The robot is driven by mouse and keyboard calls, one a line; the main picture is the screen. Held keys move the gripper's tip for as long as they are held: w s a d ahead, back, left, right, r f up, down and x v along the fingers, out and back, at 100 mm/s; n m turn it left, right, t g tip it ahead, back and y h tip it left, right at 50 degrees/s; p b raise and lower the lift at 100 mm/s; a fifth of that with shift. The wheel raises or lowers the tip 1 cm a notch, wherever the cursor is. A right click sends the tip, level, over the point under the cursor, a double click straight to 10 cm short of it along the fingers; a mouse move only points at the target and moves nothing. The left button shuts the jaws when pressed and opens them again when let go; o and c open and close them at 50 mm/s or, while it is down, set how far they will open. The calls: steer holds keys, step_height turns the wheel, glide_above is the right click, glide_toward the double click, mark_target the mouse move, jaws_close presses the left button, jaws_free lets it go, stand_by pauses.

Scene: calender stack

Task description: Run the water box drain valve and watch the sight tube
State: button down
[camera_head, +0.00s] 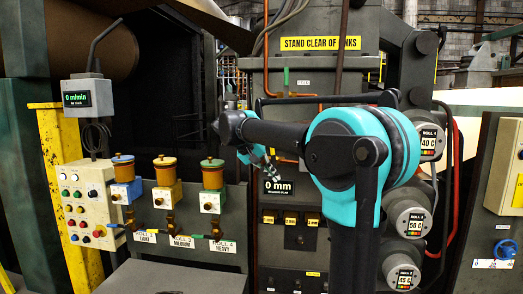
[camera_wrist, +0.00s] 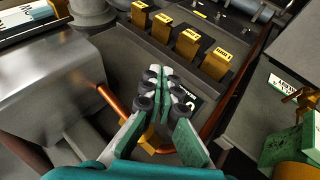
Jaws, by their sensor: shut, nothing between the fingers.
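My gripper (camera_head: 268,163) is at the end of my teal and black arm, in front of the grey machine column. In the wrist view my gripper (camera_wrist: 160,75) has its fingers together with nothing between them, above a panel with yellow tabs (camera_wrist: 187,42). I cannot make out a part marked as the water box drain valve or the sight tube. A blue handwheel (camera_head: 505,249) is on the panel at the far right of the head view, above a small scale strip (camera_head: 492,264). My gripper is well to the left of it.
Three pots, blue (camera_head: 124,190), yellow (camera_head: 166,194) and green (camera_head: 211,200), stand at left with brass valves. A control box (camera_head: 88,203) is beside a yellow post (camera_head: 55,180). Roll gauges (camera_head: 410,218) line the right. The wrist view shows a copper pipe (camera_wrist: 115,100).

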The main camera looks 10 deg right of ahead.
steer(key=s+a+r+n+t+h, duration=0.1)
steer(key=a+r+n+t+h, duration=0.4)
steer(key=a, duration=0.3)
steer(key=s+a+r+n+t+h, duration=0.2)
steer(key=a+n+t, duration=0.2)
steer(key=a+n, duration=0.25)
steer(key=s+d+x, duration=0.1)
steer(key=x, duration=1.1)
steer(key=shift+d+r, duration=0.15)
steer(key=shift+r, duration=0.2)
steer(key=shift+s, duration=0.1)
steer(key=shift+s+d+r+m+y, duration=0.15)
steer(key=shift+d+m, duration=0.1)
steer(key=shift+d, duration=0.2)
steer(key=shift+s+d+r+m+y, duration=0.1)
steer(key=shift+d+r+m+y, duration=0.1)
steer(key=shift+d, duration=0.2)
steer(key=shift+w+a, duration=0.1)
